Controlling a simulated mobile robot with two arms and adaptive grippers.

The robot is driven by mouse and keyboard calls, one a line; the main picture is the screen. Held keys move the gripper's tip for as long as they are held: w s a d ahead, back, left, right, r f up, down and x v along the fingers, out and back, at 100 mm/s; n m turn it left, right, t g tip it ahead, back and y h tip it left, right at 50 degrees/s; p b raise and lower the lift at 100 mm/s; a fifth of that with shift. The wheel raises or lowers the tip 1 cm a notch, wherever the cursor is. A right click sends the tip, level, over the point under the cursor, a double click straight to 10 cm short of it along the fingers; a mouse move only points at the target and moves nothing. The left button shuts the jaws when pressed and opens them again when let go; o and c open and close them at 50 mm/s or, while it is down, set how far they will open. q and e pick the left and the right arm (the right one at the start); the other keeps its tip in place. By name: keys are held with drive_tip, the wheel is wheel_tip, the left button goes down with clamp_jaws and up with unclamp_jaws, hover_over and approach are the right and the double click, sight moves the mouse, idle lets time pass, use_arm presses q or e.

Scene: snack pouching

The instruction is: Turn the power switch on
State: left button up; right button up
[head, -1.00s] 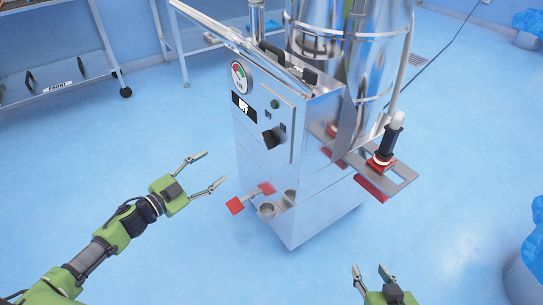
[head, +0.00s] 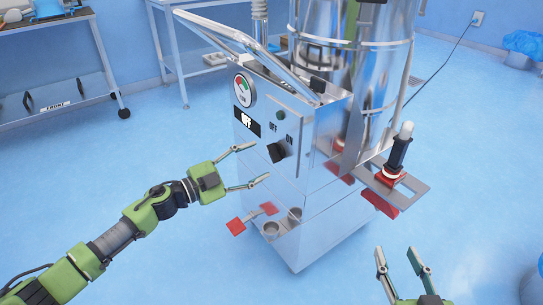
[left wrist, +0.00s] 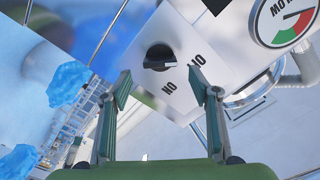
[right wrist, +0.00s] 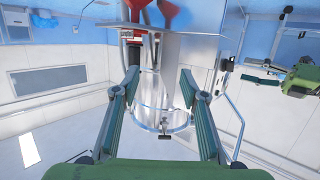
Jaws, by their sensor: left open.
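The power switch (head: 278,152) is a black rotary knob on the front panel of the silver machine (head: 262,178). In the left wrist view the knob (left wrist: 158,57) shows beyond and between the open fingertips (left wrist: 160,76), with no visible contact. My right gripper (head: 397,252) is open and empty, low in front of the machine's right side.
A round gauge (head: 243,90) and a green lamp (head: 280,115) are on the same panel. Red-ended pedals (head: 237,227) stick out low on the left. A metal bracket (head: 405,184) juts out right. A shelf cart (head: 65,105) stands at the back left. The floor in front is clear.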

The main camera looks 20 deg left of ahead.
sight(270, 155)
use_arm(q)
drive_tip(key=x, duration=0.5)
drive_tip(key=shift+b, duration=0.35)
drive_tip(key=shift+w+d, duration=0.35)
drive_tip(key=shift+w, duration=0.1)
use_arm(e)
drive_tip(key=shift+w+a+r+t, duration=0.15)
drive_tip(key=shift+r+t, duration=0.25)
drive_tip(key=shift+r, duration=0.35)
drive_tip(key=shift+w+a+r+t, duration=0.15)
drive_tip(key=shift+r+t, duration=0.25)
drive_tip(key=shift+r, duration=0.4)
drive_tip(key=shift+w+a+r+t, duration=0.15)
drive_tip(key=shift+r+t, duration=0.25)
drive_tip(key=shift+r, duration=0.35)
use_arm(q)
drive_tip(key=c, duration=1.1)
